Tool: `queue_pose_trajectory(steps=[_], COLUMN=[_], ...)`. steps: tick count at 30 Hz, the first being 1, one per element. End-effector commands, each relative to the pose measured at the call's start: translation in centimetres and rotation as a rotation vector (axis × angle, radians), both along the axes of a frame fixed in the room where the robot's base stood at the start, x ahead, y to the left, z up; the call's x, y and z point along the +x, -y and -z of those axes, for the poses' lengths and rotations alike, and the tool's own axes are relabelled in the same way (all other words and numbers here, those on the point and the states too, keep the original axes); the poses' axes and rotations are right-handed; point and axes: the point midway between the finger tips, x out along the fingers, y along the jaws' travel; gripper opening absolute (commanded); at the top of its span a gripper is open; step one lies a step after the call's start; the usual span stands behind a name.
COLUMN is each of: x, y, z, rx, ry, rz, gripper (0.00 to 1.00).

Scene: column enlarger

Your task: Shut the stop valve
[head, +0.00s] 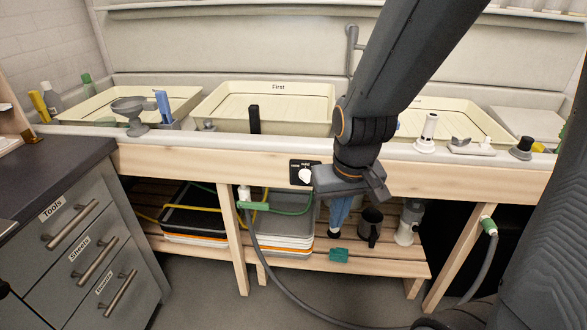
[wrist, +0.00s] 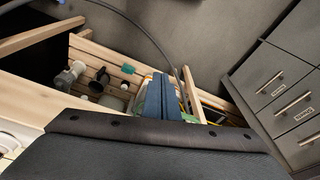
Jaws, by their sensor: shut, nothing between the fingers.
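My gripper (head: 337,228) points down in front of the sink bench's wooden front rail, its blue fingers closed together and empty. The shut fingers also show in the wrist view (wrist: 160,78). A white fitting with a green handle (head: 252,206) sits at the bench leg left of my gripper, with a grey hose running down from it; it looks like the stop valve. The fingers are apart from it. A second green-topped hose fitting (head: 489,226) is on the right leg. I cannot tell for sure which is the stop valve.
A black plate with a white knob (head: 305,174) is on the rail beside my gripper. The slatted lower shelf (head: 385,258) holds stacked trays (head: 282,228), a dark mug (head: 369,227) and a green block (head: 338,255). The grey hose (head: 290,292) crosses the floor. Drawers (head: 80,240) stand left.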

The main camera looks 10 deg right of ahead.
Motion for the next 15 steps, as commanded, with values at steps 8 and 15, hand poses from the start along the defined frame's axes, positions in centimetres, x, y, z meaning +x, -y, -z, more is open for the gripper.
queue_pose_trajectory(steps=[8, 15], x=[3.7, 6.7], y=[-0.1, -0.3], z=[8.2, 14.3], rx=[0.003, 0.005], ry=[0.043, 0.081], rz=[0.001, 0.001], gripper=[0.00, 0.00])
